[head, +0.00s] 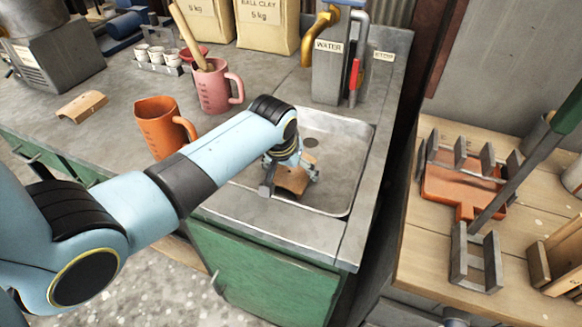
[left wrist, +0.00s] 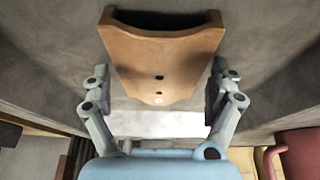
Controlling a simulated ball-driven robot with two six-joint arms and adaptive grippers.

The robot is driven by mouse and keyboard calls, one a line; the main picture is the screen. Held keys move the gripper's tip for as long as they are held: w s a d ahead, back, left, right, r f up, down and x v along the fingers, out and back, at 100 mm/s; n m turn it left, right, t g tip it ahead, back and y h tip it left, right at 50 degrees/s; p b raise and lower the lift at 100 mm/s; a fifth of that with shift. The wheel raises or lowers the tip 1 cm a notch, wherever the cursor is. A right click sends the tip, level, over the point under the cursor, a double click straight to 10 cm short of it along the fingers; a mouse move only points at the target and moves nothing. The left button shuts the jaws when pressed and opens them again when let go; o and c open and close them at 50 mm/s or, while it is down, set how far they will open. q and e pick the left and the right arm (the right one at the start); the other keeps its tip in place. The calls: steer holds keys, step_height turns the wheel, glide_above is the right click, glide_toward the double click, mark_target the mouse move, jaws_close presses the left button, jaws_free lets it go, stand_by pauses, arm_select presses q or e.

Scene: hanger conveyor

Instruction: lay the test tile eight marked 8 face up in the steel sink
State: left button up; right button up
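A curved orange-tan clay tile (head: 292,180) is in the steel sink (head: 340,150), partly covered by my left gripper in the head view. In the left wrist view the tile (left wrist: 160,62) shows two dark dots and a pale dot; I cannot read an 8 on it. My left gripper (head: 288,186) is down inside the sink. In the left wrist view its fingers (left wrist: 160,90) are spread on either side of the tile's narrower part, with small gaps at both sides. My right gripper is not in view.
A similar curved tile (head: 82,106) lies on the counter at left. An orange jug (head: 160,125) and a pink jug (head: 213,90) stand left of the sink. A faucet (head: 318,35) rises behind it. A wooden table (head: 425,235) with an orange tray stands at right.

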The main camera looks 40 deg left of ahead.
arm_select(q)
steer(key=shift+o, duration=0.2)
steer(key=v, duration=1.2)
